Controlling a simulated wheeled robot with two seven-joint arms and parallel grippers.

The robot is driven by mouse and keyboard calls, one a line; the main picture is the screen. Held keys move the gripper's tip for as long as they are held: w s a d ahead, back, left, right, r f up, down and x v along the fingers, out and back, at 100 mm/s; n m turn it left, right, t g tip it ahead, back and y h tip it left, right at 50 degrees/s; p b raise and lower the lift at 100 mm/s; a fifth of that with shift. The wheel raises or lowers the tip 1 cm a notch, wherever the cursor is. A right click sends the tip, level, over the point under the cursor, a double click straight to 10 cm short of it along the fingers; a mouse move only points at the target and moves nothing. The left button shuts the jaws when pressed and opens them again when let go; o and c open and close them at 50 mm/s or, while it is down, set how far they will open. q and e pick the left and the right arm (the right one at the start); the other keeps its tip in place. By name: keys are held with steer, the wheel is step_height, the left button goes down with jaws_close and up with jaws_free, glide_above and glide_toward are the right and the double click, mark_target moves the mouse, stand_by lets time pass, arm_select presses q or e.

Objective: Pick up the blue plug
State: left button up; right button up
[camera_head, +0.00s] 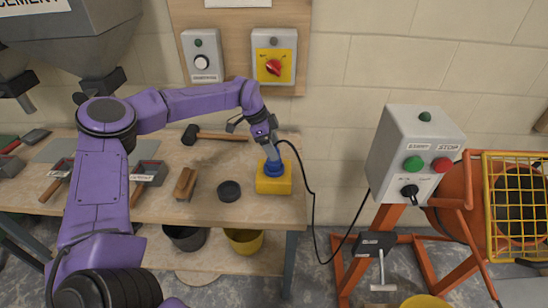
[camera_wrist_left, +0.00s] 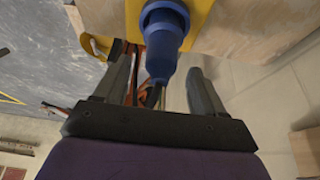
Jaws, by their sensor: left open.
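The blue plug (camera_head: 273,168) sits upright on a yellow block (camera_head: 275,186) at the right end of the workbench. In the left wrist view the plug (camera_wrist_left: 165,38) points down from the yellow block (camera_wrist_left: 205,14) towards my fingers. My left gripper (camera_head: 272,152) is just above the plug in the head view and hides its upper part. In the left wrist view the left gripper (camera_wrist_left: 161,66) is open, with one finger on each side of the plug's narrow end and gaps visible. My right gripper is in neither view.
A black cable (camera_head: 311,192) hangs from near the plug past the bench edge towards the grey switch box (camera_head: 412,150). A black round cup (camera_head: 229,191), a brush (camera_head: 186,183) and a mallet (camera_head: 212,136) lie left on the bench (camera_head: 215,215). An orange mixer (camera_head: 458,195) stands right.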

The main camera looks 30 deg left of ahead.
arm_select(q)
steer(key=shift+x, duration=1.55)
steer(key=c, duration=1.1)
steer(key=shift+c, duration=0.3)
steer(key=shift+a+r, duration=0.1)
steer(key=shift+r, duration=0.05)
